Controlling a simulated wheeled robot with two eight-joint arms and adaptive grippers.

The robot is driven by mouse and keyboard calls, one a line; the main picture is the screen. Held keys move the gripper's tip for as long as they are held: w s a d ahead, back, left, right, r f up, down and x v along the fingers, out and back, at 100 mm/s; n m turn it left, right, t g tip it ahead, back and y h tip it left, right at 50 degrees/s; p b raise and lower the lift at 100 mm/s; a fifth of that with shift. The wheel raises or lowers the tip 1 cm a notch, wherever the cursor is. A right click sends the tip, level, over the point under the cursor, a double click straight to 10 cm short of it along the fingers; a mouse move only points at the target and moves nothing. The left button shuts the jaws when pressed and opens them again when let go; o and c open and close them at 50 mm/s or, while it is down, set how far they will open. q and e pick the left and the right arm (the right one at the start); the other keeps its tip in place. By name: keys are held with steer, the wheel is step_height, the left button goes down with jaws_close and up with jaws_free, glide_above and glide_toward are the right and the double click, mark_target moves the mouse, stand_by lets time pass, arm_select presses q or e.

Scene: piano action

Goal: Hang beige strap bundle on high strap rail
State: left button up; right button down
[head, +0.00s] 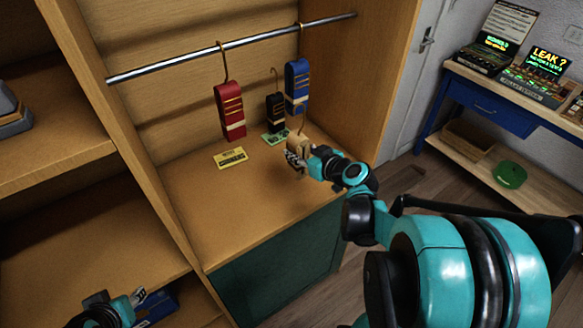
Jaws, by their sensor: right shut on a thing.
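The beige strap bundle (298,144) is in my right gripper (295,158), which is shut on it over the cabinet's wooden surface. A thin hook rises from the bundle, well below the metal strap rail (180,61). The rail runs across the upper part of the cabinet bay. A red strap bundle (230,108) and a blue strap bundle (297,82) hang from it by hooks. My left gripper (138,298) is low at the bottom left, apart from the bundles; its jaw opening is unclear.
A black strap bundle (275,113) has its hook below the rail; its support is unclear. A yellow label (230,158) and a green label (275,138) lie on the surface. The cabinet's right side panel (355,80) stands beside the bay. Rail stretches left of red and between the hooks are free.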

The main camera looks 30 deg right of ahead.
mark_target(292, 162)
steer(key=shift+w+a+f, duration=0.25)
steer(key=shift+w+f, duration=0.05)
steer(key=shift+w, duration=0.15)
steer(key=shift+w+a+f, duration=0.25)
steer(key=shift+w+f, duration=0.05)
steer(key=shift+w, duration=0.15)
steer(key=shift+f+b, duration=0.15)
steer(key=shift+b, duration=0.2)
step_height(292, 162, down, 4)
steer(key=shift+r+b, duration=0.1)
steer(key=shift+b, duration=1)
steer(key=shift+r, duration=0.1)
steer(key=c, duration=1.4)
jaws_free()
steer(key=shift+f, duration=0.2)
steer(key=o, duration=0.4)
steer(key=shift+r, duration=0.15)
